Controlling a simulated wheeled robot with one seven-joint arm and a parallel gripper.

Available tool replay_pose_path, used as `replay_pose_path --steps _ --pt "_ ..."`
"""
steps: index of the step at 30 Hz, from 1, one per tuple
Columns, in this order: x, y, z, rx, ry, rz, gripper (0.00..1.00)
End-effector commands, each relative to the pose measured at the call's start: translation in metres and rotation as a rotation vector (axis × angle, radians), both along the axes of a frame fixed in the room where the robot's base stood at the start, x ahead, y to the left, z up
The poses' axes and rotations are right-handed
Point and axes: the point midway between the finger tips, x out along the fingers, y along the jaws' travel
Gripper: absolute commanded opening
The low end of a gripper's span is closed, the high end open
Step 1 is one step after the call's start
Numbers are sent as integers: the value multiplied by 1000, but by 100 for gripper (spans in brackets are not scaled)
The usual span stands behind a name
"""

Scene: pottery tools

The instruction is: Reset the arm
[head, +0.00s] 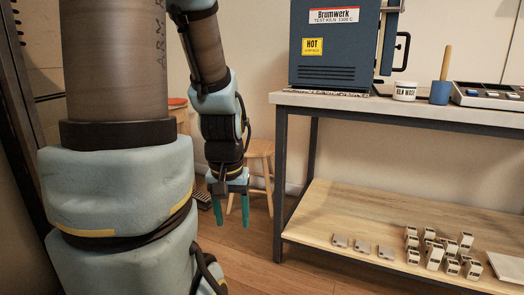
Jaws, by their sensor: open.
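My gripper (231,207) hangs at the end of my arm, left of the workbench (400,112). Its two green fingers point down and stand apart with nothing between them. It is over the wooden floor, in front of a wooden stool (262,150) in the picture. My arm is bent, with the forearm coming down from the top of the view. The upper end of the arm is cut off by the frame.
The lower shelf (320,220) holds several small blocks (434,257) and flat grey pieces (362,248).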

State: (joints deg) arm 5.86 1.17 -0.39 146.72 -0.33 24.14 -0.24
Motion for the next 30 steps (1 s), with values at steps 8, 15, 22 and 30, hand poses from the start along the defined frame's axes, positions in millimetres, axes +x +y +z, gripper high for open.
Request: replay_pose_path --steps 8,15,22,30 --pt "0 0 108 0 0 0 61" --pt "0 0 184 0 0 0 61" --pt "0 0 251 0 0 0 61" --pt "0 0 285 0 0 0 61"
